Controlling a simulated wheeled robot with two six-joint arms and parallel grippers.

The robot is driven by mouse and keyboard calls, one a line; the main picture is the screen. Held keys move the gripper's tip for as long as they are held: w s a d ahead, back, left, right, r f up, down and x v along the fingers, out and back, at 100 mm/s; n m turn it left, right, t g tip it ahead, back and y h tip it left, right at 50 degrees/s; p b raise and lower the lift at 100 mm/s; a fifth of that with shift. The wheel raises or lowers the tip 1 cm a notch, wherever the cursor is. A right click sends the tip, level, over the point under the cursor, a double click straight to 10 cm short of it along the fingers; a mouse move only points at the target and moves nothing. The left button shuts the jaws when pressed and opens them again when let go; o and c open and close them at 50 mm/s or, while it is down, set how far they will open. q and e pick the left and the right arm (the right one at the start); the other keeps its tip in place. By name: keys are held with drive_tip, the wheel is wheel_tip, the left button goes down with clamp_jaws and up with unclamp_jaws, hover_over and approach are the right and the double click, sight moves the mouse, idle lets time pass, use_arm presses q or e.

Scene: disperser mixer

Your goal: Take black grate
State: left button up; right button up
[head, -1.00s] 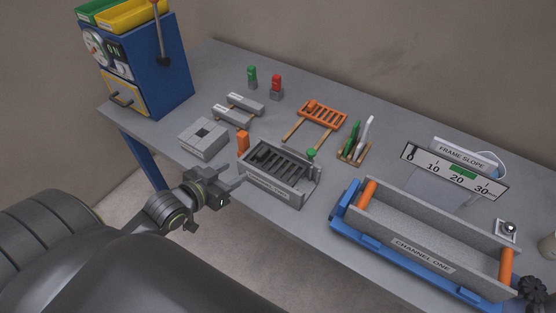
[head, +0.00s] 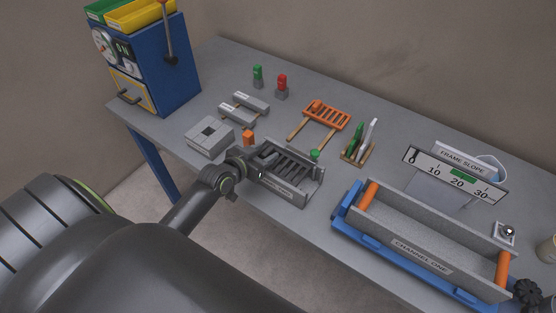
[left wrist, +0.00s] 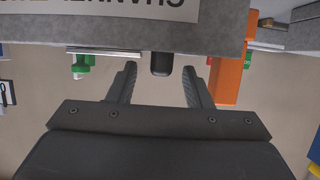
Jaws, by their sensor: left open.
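The black grate (head: 294,164) lies inside a grey labelled box (head: 303,196) on the table; in the head view its left part is hidden by my left gripper. My left gripper (head: 258,167) is at the left end of this box. In the left wrist view its fingers (left wrist: 160,84) are open and apart. A small dark tab (left wrist: 161,63) sticks out beneath the grey box wall between the two fingertips; I cannot tell whether it belongs to the grate. No contact with the fingers is visible.
An orange block (head: 248,138) stands close beside my left gripper, with a grey block (head: 209,138) to its left. A green knob (head: 315,154) sits at the box's right end. An orange rack (head: 327,115) lies behind, and the large channel trough (head: 425,245) stands to the right.

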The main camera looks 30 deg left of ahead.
use_arm(q)
drive_tip(key=shift+x, duration=1.25)
clamp_jaws()
